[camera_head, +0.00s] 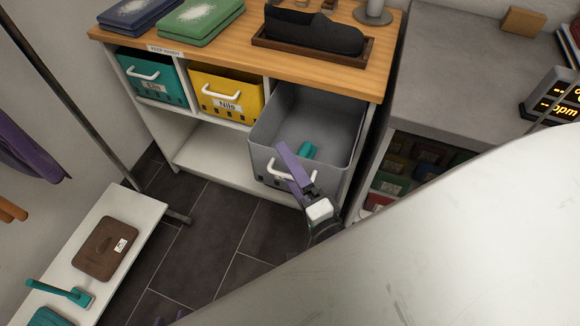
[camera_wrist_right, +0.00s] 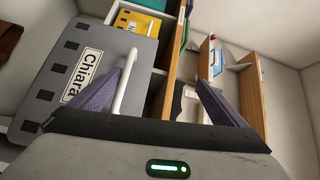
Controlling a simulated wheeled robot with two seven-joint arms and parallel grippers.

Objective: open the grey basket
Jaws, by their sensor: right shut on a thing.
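A small teal thing (camera_head: 306,151) lies inside. Its front has a white handle (camera_head: 284,172), which also shows in the right wrist view (camera_wrist_right: 128,78) beside a "Chiara" label (camera_wrist_right: 82,76). My left gripper (camera_head: 170,317) barely shows at the bottom edge, two purple tips apart.
Teal (camera_head: 152,76) and yellow (camera_head: 226,92) baskets sit in the bays to the left. A wooden top (camera_head: 200,52) covers the unit. A low white bench (camera_head: 140,215) stands at left. Dark floor (camera_head: 205,235) between is clear. A pale surface hides the lower right.

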